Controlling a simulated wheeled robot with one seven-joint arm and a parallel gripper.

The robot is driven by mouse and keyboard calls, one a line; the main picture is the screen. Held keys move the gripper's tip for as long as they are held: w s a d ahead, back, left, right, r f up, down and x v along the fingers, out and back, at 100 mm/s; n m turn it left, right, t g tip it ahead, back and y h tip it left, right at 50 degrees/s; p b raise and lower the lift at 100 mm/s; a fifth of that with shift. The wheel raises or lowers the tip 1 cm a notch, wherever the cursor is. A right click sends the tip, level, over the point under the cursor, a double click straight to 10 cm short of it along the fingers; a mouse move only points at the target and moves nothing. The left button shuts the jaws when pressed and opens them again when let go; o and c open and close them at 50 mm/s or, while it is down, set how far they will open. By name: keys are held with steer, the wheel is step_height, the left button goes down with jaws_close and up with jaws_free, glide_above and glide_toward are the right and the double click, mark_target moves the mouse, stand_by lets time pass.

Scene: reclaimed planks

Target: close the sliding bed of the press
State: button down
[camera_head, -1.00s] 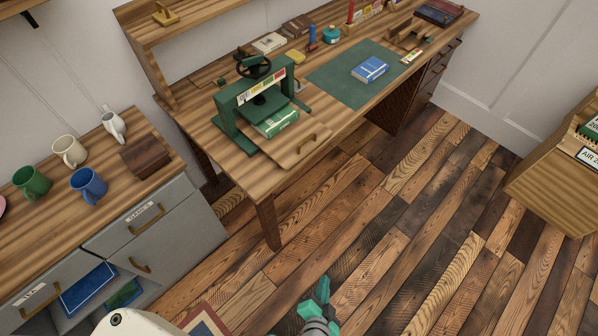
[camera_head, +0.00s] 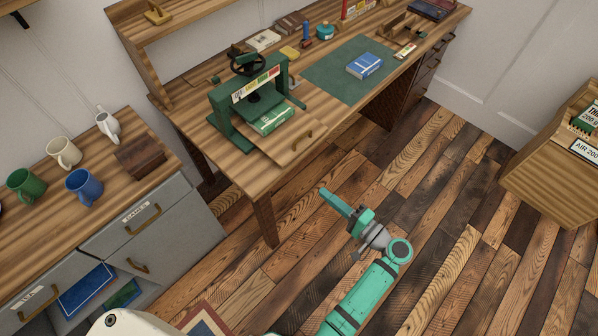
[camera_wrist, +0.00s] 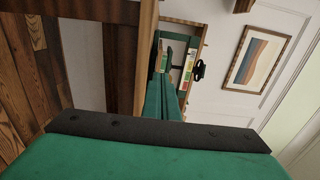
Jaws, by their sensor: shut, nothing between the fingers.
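The green press (camera_head: 214,112) stands on the wooden desk, with a black handwheel (camera_head: 248,64) on top and a coloured label strip across its front. Its wooden sliding bed (camera_head: 284,149) sticks out of the frame toward the desk's front edge, with a brass-coloured handle (camera_head: 302,135) at its outer end. A green book (camera_head: 274,120) lies on the bed, partly under the press. My gripper (camera_head: 328,196) is shut and empty, over the floor in front of the desk, apart from the handle. In the wrist view its fingers (camera_wrist: 164,101) point toward the press, whose handwheel (camera_wrist: 199,70) shows there sideways.
A blue book (camera_head: 365,65) lies on a green mat (camera_head: 338,84) right of the press. A wooden crate (camera_head: 545,185) is at right. The floor between is clear.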

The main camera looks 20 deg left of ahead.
glide_toward(288, 163)
steer(key=x, duration=0.5)
steer(key=shift+x, duration=0.8)
steer(key=shift+s, duration=0.15)
